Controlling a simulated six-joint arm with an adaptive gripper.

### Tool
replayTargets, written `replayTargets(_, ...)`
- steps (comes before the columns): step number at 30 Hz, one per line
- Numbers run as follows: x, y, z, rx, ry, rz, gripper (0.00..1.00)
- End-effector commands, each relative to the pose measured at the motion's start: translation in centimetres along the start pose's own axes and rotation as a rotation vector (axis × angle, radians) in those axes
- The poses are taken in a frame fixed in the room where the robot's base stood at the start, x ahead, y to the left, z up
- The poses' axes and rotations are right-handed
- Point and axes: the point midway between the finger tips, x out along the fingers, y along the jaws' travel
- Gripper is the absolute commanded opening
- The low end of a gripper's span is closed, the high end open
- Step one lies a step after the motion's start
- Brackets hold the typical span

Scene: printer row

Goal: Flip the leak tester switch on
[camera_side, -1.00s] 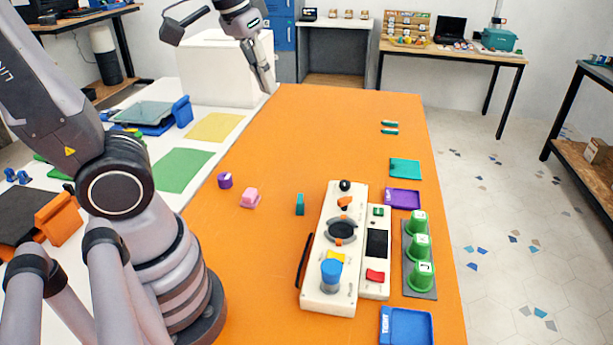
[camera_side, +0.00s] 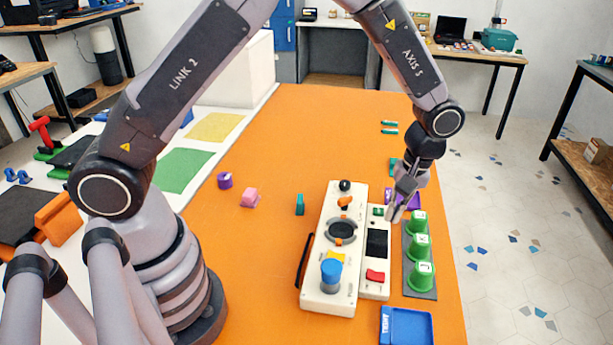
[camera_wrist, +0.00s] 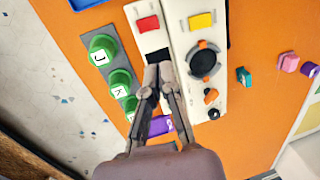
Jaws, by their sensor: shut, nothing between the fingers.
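A narrow white panel (camera_side: 374,290) with a dark screen (camera_side: 377,243), a red rocker-like switch (camera_side: 375,275) and a small green control (camera_side: 378,211) lies beside a larger white device (camera_side: 342,300). I cannot tell which of the two is the leak tester. The larger one carries a blue knob (camera_side: 330,271), a yellow part, a round black part and an orange lever (camera_side: 344,202). My gripper (camera_side: 394,219) is shut and empty, pointing down by the panel's upper right edge. In the wrist view its fingertips (camera_wrist: 157,75) cover part of the panel near the screen; the red switch (camera_wrist: 148,23) is clear, the green control hidden.
Several green cups (camera_side: 421,247) stand on a grey strip just right of the panel. A purple tray (camera_side: 413,201) is behind them, partly covered by my gripper. A blue tray (camera_side: 406,327) lies in front.

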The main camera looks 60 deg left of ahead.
Motion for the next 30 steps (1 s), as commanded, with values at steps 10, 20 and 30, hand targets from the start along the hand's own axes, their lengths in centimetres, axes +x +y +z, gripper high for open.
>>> replayTargets(10,0.3,0.1,0.1,-0.005,-0.001,-0.004,0.0)
replayTargets(20,3.9,0.0,0.1,-0.005,-0.003,-0.009,0.0)
replayTargets(30,11.0,0.0,0.1,-0.005,-0.003,-0.008,0.0)
